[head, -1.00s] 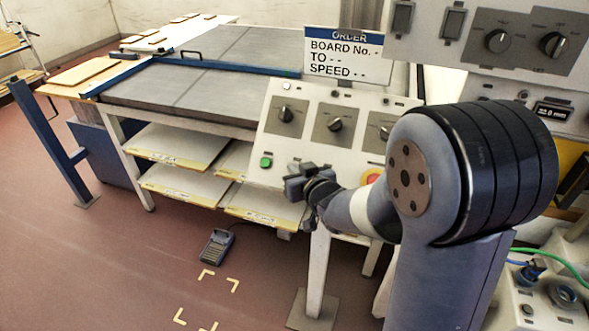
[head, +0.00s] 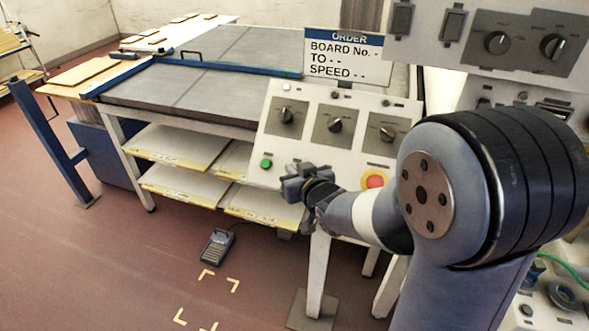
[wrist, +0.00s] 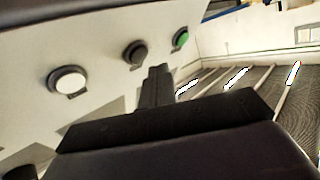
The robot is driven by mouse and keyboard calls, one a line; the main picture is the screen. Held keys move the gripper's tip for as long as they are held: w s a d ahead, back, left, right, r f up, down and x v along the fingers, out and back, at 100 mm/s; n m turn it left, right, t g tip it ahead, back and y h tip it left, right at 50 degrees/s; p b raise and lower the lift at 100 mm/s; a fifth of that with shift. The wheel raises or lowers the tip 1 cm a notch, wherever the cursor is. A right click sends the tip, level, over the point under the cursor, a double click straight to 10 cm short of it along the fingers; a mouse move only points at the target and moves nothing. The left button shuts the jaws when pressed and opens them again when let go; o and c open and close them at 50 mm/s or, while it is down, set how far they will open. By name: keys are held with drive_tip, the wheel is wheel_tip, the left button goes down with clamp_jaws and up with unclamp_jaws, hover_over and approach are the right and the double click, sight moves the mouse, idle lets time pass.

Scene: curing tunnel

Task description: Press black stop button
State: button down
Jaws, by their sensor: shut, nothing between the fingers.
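The black button (wrist: 135,53) sits on the sloped cream control panel (head: 350,111), between a white button (wrist: 68,81) and a green button (wrist: 180,39) in the wrist view. In the head view the green button (head: 266,163) shows at the panel's lower left, and my gripper hides the black one. My gripper (head: 297,180) is shut and empty in front of the panel's lower edge. In the wrist view its fingertips (wrist: 158,75) are close to the black button, toward the lower right. I cannot tell whether they touch the panel.
A red mushroom button (head: 375,181) on a yellow base is right of my gripper. Selector knobs (head: 335,125) line the panel above. An order sign (head: 347,58) stands behind it. A foot pedal (head: 217,245) lies on the floor, with open floor to the left.

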drive_tip(key=s+r, duration=0.1)
drive_tip(key=s+a+r, duration=0.1)
drive_tip(key=s+r, duration=0.1)
drive_tip(key=shift+p, duration=0.35)
drive_tip(key=shift+w, duration=0.15)
drive_tip(key=s+r+p, duration=0.1)
drive_tip(key=s+a+r+p, duration=0.1)
drive_tip(key=p, duration=0.1)
drive_tip(key=shift+s+r, duration=0.4)
idle(0.6)
idle(0.3)
